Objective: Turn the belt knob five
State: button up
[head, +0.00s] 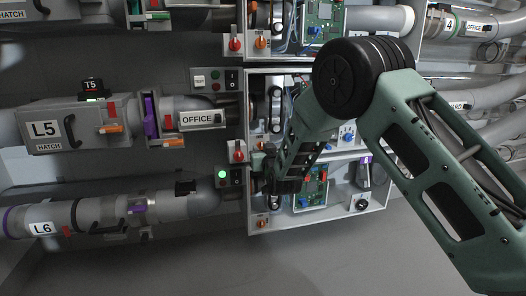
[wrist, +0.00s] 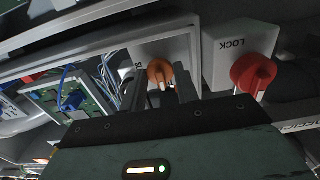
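The orange knob (wrist: 159,72) sits on a pale panel in the wrist view, with small partly hidden lettering beside it. My gripper (wrist: 160,84) has its two dark fingers apart, one on each side of this knob. Any gap between fingers and knob is too small to judge. In the head view my gripper (head: 270,172) is at the left edge of the middle blower box (head: 283,72), level with the space between rows L5 and L6. It hides most of the knob there.
A red knob (wrist: 252,75) on a LOCK box is close beside my gripper; it also shows in the head view (head: 237,152). A green circuit board (wrist: 70,103) with blue wires lies to the left. A lit green button (head: 222,174) is below. Grey floor is clear.

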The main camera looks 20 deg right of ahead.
jog(key=shift+m, duration=0.3)
jog(key=shift+f+m, duration=0.1)
jog(key=shift+m, duration=8.5)
jog(key=shift+a, duration=0.1)
jog(key=o, duration=0.7)
jog(key=s+p, duration=0.5)
jog(key=s, duration=1.2)
jog(key=shift+s+p, duration=0.25)
jog(key=shift+p, duration=0.15)
